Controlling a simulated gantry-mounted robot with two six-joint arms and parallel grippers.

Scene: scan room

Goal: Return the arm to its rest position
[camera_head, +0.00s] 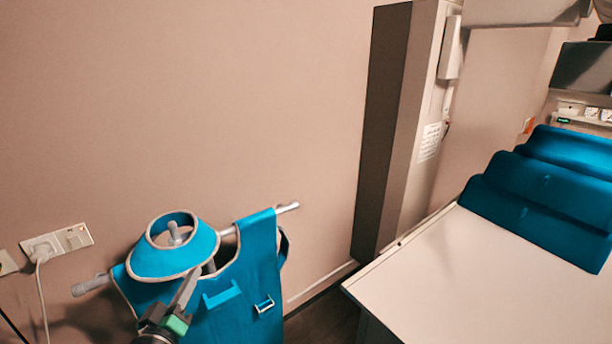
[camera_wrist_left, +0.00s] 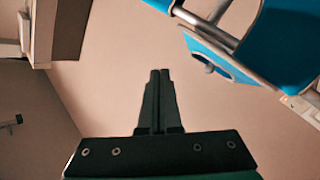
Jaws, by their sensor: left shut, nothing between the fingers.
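My left gripper (camera_head: 190,276) shows at the bottom left of the head view, in front of a blue apron (camera_head: 250,265) on a rack. Its narrow fingers point up and slightly right. In the left wrist view my left gripper (camera_wrist_left: 160,73) is shut, its two fingers together with nothing between them. Bare wall lies beyond the tips there. The blue apron shows at the upper right of that view (camera_wrist_left: 285,40), to the side of the fingers. I cannot tell whether the gripper touches the apron. My right gripper is not in view.
A blue collar (camera_head: 178,262) hangs with the apron on a grey rail (camera_head: 288,208). A wall socket (camera_head: 57,243) with a plugged-in cable is at left. A tall column (camera_head: 385,130) stands by the wall. A white table (camera_head: 480,280) with blue cushions (camera_head: 545,185) is at right.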

